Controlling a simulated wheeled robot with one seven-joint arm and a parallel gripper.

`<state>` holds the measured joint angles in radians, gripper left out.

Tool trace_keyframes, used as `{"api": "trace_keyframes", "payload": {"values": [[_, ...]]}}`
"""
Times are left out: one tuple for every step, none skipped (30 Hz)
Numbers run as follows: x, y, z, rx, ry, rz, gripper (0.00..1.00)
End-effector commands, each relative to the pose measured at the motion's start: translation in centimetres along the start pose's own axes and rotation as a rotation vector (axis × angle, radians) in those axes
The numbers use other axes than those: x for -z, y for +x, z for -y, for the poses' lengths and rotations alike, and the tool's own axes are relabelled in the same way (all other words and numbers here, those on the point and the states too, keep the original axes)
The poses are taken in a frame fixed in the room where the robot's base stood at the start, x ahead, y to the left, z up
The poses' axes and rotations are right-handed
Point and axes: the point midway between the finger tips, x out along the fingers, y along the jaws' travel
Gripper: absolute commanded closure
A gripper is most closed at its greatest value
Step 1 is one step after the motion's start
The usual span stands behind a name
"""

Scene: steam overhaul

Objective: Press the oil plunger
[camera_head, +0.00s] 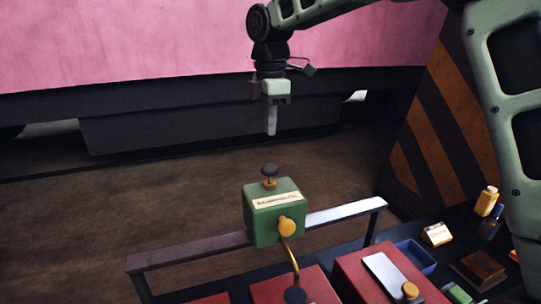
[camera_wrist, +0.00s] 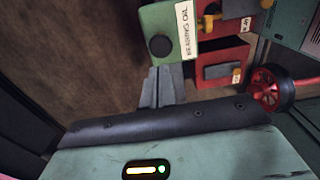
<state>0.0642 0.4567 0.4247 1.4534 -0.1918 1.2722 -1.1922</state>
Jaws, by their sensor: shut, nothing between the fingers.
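The green oil box (camera_head: 262,222) stands on a grey rail, with a white label and a brass fitting on its front. Its plunger, a dark round knob (camera_head: 270,169) on a short brass stem, stands up from the top. In the wrist view the knob (camera_wrist: 160,46) shows on the green box (camera_wrist: 150,20), whose label reads "BEARING OIL". My gripper (camera_head: 271,132) points down above the knob with its fingers shut and empty, with a clear gap between. In the wrist view my gripper (camera_wrist: 161,72) shows its fingers together, just below the knob in the picture.
The grey rail (camera_head: 345,213) runs either side of the box. A brass pipe (camera_head: 291,257) curves down from it. Red boxes (camera_head: 350,268), a blue tray (camera_head: 414,256) and a yellow bottle (camera_head: 486,201) stand in front and right. A striped panel (camera_head: 440,130) rises at right.

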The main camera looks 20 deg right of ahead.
Motion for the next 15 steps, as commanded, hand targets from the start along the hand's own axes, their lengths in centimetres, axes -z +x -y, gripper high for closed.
{"api": "trace_keyframes", "payload": {"values": [[0.0,1.1,0.1,0.006,0.0,0.001,1.0],[0.0,1.7,0.1,0.006,0.0,0.001,1.0],[0.0,2.5,0.1,0.007,0.0,0.001,1.0],[0.0,3.1,0.1,0.005,0.0,0.0,1.0],[0.0,3.7,0.1,0.006,0.0,0.001,1.0],[0.0,4.5,0.1,0.005,-0.001,0.001,1.0],[0.0,5.0,0.1,0.006,-0.001,0.001,1.0],[0.0,5.5,0.1,0.005,-0.001,0.001,1.0],[0.0,6.1,0.1,0.004,-0.001,0.001,1.0],[0.0,6.5,0.1,0.005,-0.001,0.001,1.0],[0.0,6.9,0.1,0.004,-0.001,0.0,1.0],[0.0,7.4,0.1,0.004,0.0,0.0,1.0],[0.0,7.7,0.1,0.004,-0.001,0.0,1.0],[0.0,7.9,0.1,0.003,-0.001,0.0,1.0],[0.0,8.2,0.1,0.002,-0.001,0.0,1.0]]}}
